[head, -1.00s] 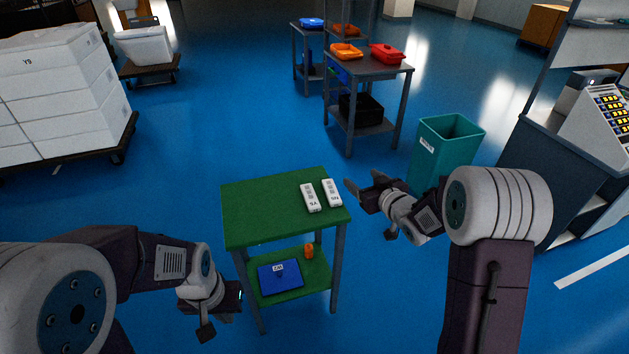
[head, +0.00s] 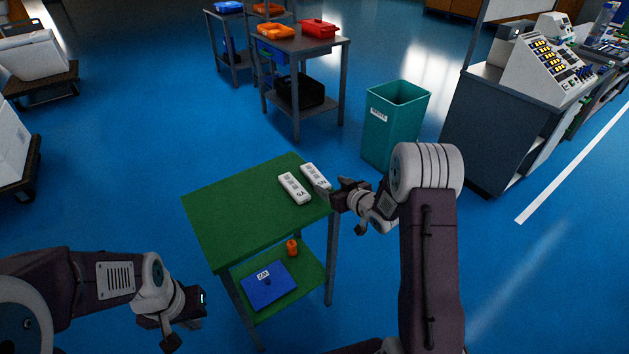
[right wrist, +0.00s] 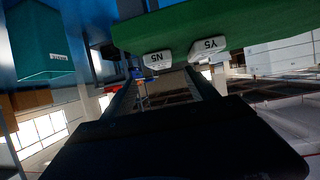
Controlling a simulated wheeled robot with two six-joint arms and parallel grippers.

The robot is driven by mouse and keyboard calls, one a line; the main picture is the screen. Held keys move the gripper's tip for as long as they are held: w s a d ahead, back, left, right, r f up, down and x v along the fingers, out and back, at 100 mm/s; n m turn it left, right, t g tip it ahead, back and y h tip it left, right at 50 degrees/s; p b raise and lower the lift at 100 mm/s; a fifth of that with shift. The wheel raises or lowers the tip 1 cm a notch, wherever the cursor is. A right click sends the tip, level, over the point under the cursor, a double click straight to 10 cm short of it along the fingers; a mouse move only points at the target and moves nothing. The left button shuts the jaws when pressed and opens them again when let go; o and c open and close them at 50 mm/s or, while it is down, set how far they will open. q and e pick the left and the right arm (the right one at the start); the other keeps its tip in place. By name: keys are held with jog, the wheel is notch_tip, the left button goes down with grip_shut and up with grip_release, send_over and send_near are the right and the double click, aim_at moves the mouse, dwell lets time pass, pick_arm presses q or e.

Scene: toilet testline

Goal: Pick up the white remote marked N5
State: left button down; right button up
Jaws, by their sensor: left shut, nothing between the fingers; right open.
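Two white remotes with grey buttons lie side by side on the green table top (head: 240,215). The right one, the N5 remote (head: 313,175), is nearer my right gripper; its N5 end (right wrist: 158,60) shows upside down in the right wrist view. The other, the Y5 remote (head: 294,188), lies to its left and also shows in the right wrist view (right wrist: 210,46). My right gripper (head: 338,190) is open at the table's right edge, its fingers pointing toward the N5 remote, with nothing between them. My left gripper (head: 198,303) is shut and empty, left of the table's lower part.
The table's lower shelf holds a blue box (head: 267,284) and a small orange object (head: 292,248). A teal bin (head: 392,130) stands behind my right arm. A grey table (head: 310,44) with trays stands at the back. Open blue floor lies left of the green table.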

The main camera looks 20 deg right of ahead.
aim_at(316, 176)
jog(key=x, duration=0.9)
jog(key=shift+w+a, duration=0.1)
jog(key=shift+r, duration=0.15)
grip_shut()
notch_tip(316, 176, up, 10)
jog(key=p, duration=0.1)
jog(key=shift+p, duration=0.35)
